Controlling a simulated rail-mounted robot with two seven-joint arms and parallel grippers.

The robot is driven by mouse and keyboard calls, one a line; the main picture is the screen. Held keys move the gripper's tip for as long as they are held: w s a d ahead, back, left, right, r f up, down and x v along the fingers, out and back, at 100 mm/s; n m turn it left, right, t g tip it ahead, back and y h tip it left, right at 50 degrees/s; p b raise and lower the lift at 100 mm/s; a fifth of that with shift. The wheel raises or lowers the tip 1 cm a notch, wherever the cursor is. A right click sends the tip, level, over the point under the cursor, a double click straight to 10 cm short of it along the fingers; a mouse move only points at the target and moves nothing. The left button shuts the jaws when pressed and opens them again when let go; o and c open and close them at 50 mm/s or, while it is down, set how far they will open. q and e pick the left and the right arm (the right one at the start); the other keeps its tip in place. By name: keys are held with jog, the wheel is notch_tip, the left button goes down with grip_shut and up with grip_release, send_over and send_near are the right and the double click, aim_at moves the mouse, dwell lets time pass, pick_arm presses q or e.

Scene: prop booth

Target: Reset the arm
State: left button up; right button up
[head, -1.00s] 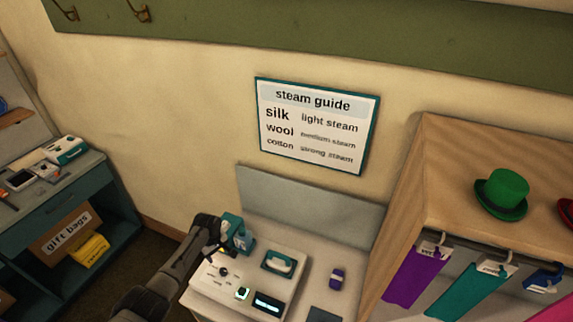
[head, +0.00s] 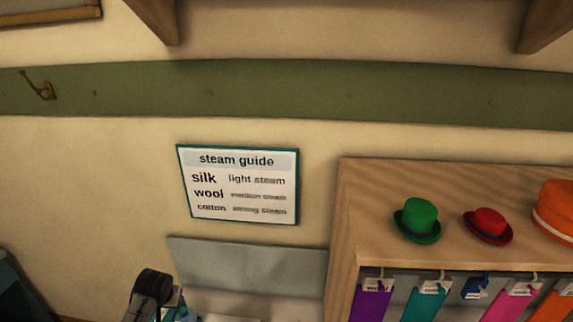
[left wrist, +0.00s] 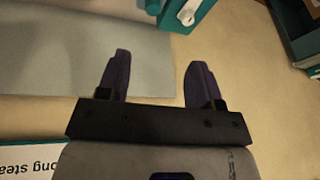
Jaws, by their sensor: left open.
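My left gripper (left wrist: 157,82) shows in the left wrist view with its two dark fingers spread apart and nothing between them. Part of my left arm shows at the bottom of the head view, where the gripper itself is out of frame. A teal and white object (left wrist: 185,12) lies beyond the fingertips at the top of the wrist view. A grey panel (left wrist: 130,65) lies beside and behind the left finger. My right gripper is in neither view.
A steam guide sign (head: 238,184) hangs on the wall. At right, a wooden shelf (head: 355,200) holds a green hat (head: 417,220), a red hat (head: 487,226) and an orange hat (head: 555,212). Coloured tagged cloths, including a purple one (head: 371,300), hang below.

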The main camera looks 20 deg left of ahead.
pick_arm(q)
jog(key=d+r+m+t, duration=0.2)
jog(key=d+r+m, duration=0.1)
jog(key=d+r, duration=0.4)
jog(key=s+d+r+m+t, duration=0.3)
jog(key=s+d, duration=0.4)
jog(key=d, duration=0.5)
jog(key=s+d+f+h+p, duration=0.2)
jog(key=s+d, duration=0.7)
jog(key=s, duration=0.4)
jog(key=s+d+f+g, duration=0.1)
jog(key=s+f+g, duration=0.1)
jog(key=s, duration=0.4)
jog(key=s+d+f+g+h, duration=0.1)
jog(key=s+f+g, duration=0.1)
jog(key=s+f, duration=0.3)
jog(key=shift+s+f, duration=0.25)
jog(key=shift+s, duration=0.75)
jog(key=shift+c, duration=0.3)
